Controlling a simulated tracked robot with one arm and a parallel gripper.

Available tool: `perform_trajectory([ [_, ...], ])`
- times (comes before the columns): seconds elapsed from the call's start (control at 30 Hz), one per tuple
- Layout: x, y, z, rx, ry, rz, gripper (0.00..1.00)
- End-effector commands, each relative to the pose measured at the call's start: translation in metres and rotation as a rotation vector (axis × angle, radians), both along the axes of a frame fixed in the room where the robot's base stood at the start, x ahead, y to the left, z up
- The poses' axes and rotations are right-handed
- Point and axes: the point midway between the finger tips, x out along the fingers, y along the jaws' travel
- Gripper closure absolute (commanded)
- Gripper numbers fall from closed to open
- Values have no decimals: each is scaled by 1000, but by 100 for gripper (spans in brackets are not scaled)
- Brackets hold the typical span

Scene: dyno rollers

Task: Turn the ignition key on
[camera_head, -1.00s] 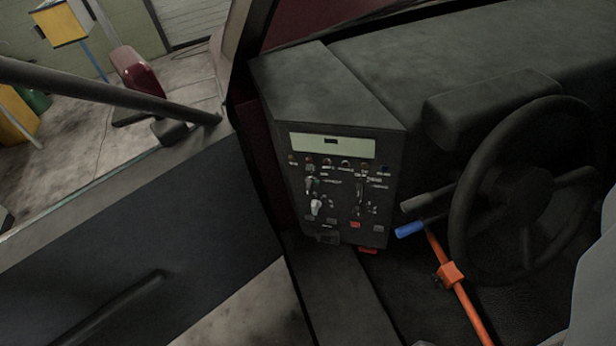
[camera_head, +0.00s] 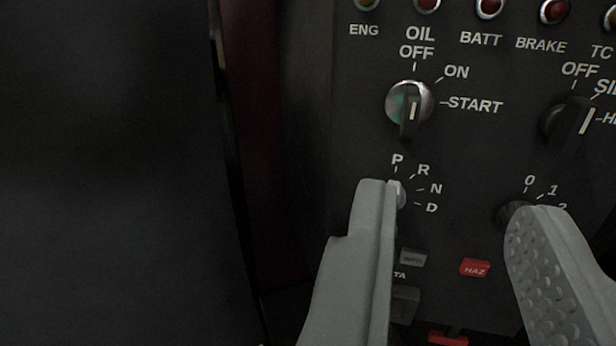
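The ignition key (camera_head: 410,118) is a dark upright tab in a round silver switch, with OFF, ON and START marked around it. It stands close to vertical, in line with OFF. My gripper (camera_head: 455,205) is open and empty, its two grey fingers spread below the key. The left finger tip is just under the key and overlaps the P-R-N-D selector (camera_head: 400,194) in the picture. The right finger covers part of the 0-1-2 knob (camera_head: 510,215). I cannot tell whether the fingers touch the panel.
Another dark knob (camera_head: 568,118) marked OFF sits right of the key. A row of warning lamps (camera_head: 490,8) runs above. A red HAZ button (camera_head: 475,268) lies between the fingers. A dark surface (camera_head: 110,170) fills the left side.

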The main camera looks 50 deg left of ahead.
Motion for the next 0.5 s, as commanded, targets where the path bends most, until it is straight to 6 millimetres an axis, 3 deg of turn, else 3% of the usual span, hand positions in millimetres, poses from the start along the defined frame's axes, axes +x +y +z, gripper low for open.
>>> perform_trajectory([
  [0.17, 1, 7, -8, 2, -3, 7, 69],
  [0.5, 35, 29, -8, 3, -3, 8, 69],
])
